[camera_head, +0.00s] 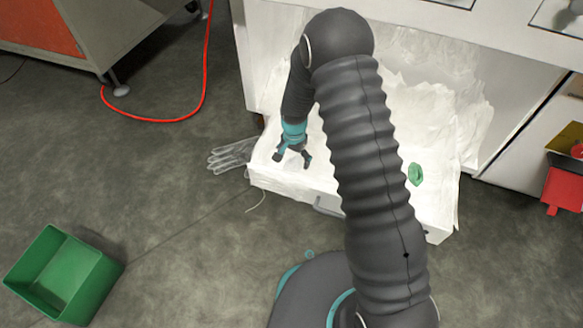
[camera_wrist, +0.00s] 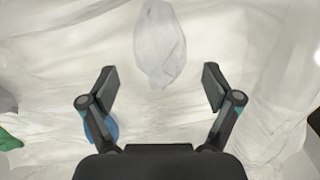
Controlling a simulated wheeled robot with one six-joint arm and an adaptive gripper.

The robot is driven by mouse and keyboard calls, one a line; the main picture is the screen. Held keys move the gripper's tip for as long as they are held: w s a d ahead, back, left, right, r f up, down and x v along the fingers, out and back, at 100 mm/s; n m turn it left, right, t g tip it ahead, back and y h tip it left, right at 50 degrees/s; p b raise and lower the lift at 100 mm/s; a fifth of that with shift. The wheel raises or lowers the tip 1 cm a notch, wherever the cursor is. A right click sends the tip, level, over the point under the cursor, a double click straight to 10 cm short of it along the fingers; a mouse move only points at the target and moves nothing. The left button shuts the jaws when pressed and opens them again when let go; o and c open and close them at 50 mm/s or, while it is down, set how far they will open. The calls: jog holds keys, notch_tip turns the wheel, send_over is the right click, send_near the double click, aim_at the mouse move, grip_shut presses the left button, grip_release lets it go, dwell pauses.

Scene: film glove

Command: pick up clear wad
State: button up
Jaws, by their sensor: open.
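The clear wad (camera_wrist: 160,45) is a pale, see-through, elongated crumpled piece in the wrist view. It lies on the white film lining, just ahead of and between my open fingers. My gripper (camera_wrist: 160,88) is open with nothing between its fingertips. In the head view my gripper (camera_head: 292,155) hangs over the left part of the film-lined drawer (camera_head: 285,184). I cannot make out the wad in the head view against the white film.
A green crumpled piece (camera_head: 415,174) lies on the film at right. A blue piece (camera_wrist: 103,128) shows beside my left finger. A clear glove (camera_head: 232,155) hangs at the drawer's left edge. A green bin (camera_head: 95,290) and red hose (camera_head: 160,120) are on the floor.

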aim_at(294, 160)
notch_tip(294, 160, down, 3)
jog(key=shift+f, duration=0.1)
jog(key=c, duration=1.2)
jog(key=shift+c, duration=0.2)
